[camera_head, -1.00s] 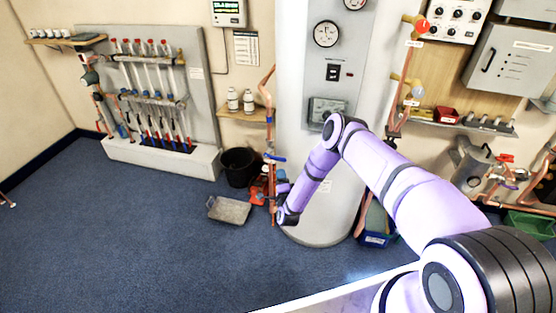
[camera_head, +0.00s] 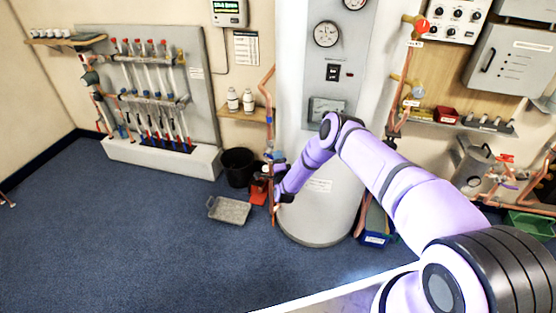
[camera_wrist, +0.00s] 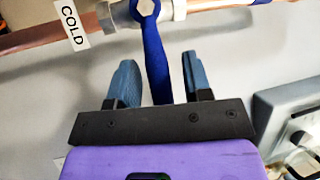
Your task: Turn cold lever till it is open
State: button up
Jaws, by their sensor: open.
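The cold lever (camera_wrist: 154,50) is a blue handle on a valve in the copper pipe (camera_wrist: 40,38), beside a white COLD label (camera_wrist: 71,25) in the wrist view. The handle stands across the pipe and reaches down between the fingers of my gripper (camera_wrist: 159,66). The fingers are apart, one on each side of the handle, with clear gaps. The handle's lower end is hidden behind the gripper's dark bar. In the head view, a small blue part (camera_head: 276,156) shows on the vertical copper pipe left of the white cylinder, close to my arm's end.
A white cylinder (camera_head: 318,215) stands just right of the pipe. A black bucket (camera_head: 238,166), a grey tray (camera_head: 229,210) and a red object (camera_head: 259,191) are on the floor nearby. A grey box (camera_wrist: 285,115) sits right of the gripper. The blue floor at left is clear.

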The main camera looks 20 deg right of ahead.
grip_shut()
